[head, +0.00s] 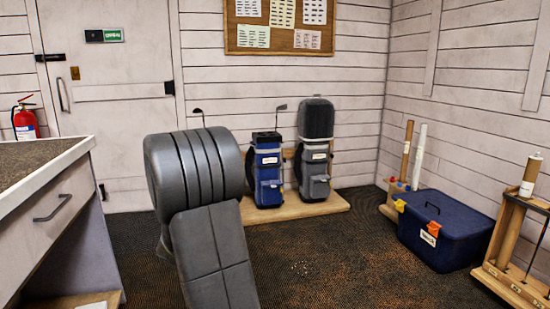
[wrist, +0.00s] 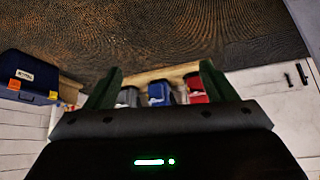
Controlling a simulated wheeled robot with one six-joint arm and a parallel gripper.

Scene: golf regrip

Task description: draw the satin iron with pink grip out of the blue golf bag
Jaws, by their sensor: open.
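The blue golf bag (head: 268,172) stands upright at the back wall in the head view. One club head (head: 282,107) on a thin shaft sticks up at its right top edge. No pink grip shows, so I cannot tell whether this is the satin iron. In the wrist view, which is upside down, the blue bag (wrist: 160,93) shows small between my fingers. My gripper (wrist: 158,88) is open and empty, with its two green fingers wide apart, well away from the bag. The gripper does not show in the head view.
A covered grey bag (head: 316,120) stands right of the blue one on a wooden platform (head: 325,205). A red bag (wrist: 195,88) shows in the wrist view. A blue box (head: 440,235) is at right, a counter (head: 45,170) at left.

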